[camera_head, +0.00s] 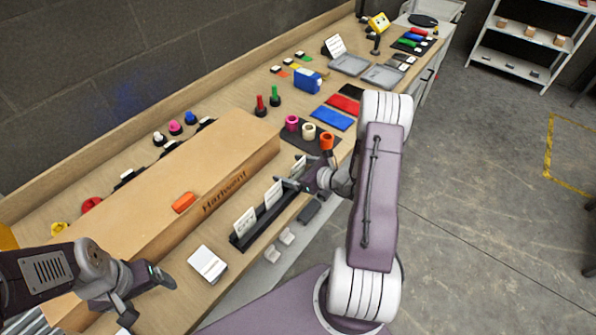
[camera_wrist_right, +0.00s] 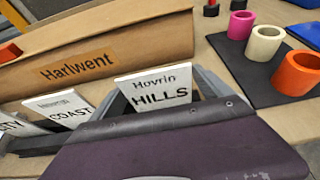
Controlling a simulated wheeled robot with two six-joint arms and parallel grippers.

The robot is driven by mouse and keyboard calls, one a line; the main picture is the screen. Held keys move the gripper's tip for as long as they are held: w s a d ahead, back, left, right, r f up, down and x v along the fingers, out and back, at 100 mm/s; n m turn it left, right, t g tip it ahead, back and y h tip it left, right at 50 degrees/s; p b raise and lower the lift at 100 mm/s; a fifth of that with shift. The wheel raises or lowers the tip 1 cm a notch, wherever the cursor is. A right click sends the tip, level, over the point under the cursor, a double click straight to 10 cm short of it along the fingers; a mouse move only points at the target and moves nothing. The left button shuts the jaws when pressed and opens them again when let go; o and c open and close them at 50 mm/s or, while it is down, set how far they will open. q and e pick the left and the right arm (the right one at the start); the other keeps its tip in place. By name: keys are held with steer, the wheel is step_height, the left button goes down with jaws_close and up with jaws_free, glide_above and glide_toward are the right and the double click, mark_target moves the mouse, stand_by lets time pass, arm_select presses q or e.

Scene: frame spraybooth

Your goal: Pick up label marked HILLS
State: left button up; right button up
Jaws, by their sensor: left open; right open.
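My left gripper (camera_head: 147,298) is open and empty near the bench's front left.
Pink, cream and orange rings (camera_head: 327,142) stand on a dark mat to the right. A white card stack (camera_head: 208,263) lies left of the rack.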

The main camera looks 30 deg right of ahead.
steer(key=shift+w+f, duration=0.1)
steer(key=shift+w, duration=0.05)
steer(key=c, duration=1.4)
step_height(320, 180, up, 28)
steer(key=p, duration=0.4)
steer(key=shift+g, duration=0.3)
